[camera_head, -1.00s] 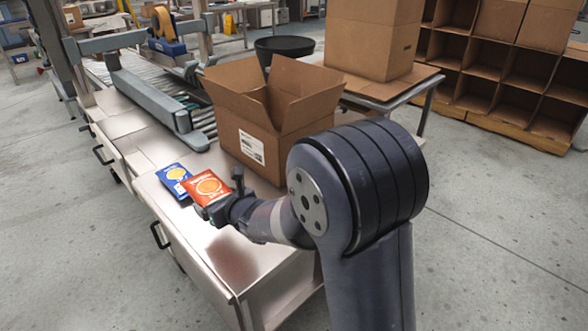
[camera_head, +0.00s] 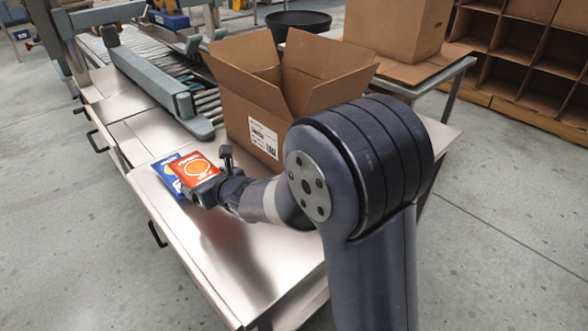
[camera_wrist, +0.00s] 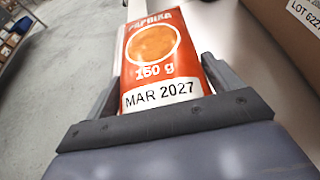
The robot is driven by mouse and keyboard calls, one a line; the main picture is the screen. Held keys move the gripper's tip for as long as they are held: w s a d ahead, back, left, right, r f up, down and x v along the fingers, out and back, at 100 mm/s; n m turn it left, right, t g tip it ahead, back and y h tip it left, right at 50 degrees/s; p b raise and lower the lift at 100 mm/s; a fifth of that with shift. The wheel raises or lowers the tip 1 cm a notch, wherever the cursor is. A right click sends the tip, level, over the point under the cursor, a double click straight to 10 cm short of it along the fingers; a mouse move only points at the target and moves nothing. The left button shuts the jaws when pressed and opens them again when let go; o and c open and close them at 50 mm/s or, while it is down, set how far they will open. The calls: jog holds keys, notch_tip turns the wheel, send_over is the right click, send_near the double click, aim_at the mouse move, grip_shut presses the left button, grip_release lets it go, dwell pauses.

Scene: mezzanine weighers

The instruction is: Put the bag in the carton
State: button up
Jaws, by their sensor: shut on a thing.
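An orange-red paprika bag (camera_head: 196,169) is held in my gripper (camera_head: 203,190) above the metal table. In the wrist view the bag (camera_wrist: 158,50) sits between the two fingers, its label reading "150 g" and "MAR 2027". A blue bag (camera_head: 166,178) shows just behind and left of it, partly hidden by it; it appears to lie on the table. The open brown carton (camera_head: 246,110) stands on the table, right of and beyond my gripper, flaps up and a white label on its side. Its inside is mostly hidden by the flaps. The gripper is outside the carton.
A roller conveyor with a grey rail (camera_head: 160,90) runs behind the table, left of the carton. A second table (camera_head: 425,80) behind holds a large closed box (camera_head: 395,30) and a black round pan (camera_head: 298,20). The metal table top (camera_head: 225,250) in front is clear.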

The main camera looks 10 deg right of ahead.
jog(key=d+f, duration=0.1)
jog(key=d, duration=0.4)
jog(key=s+d+f+p, duration=0.1)
jog(key=d, duration=1.1)
jog(key=shift+s+d+f+p, duration=0.25)
jog(key=shift+s+f+p, duration=0.15)
jog(key=shift+d+f+b, duration=0.2)
jog(key=shift+f+b, duration=0.55)
jog(key=shift+f, duration=1.3)
jog(key=shift+f, duration=0.1)
jog(key=shift+f+b, duration=0.15)
jog(key=shift+b, duration=0.15)
jog(key=o, duration=0.9)
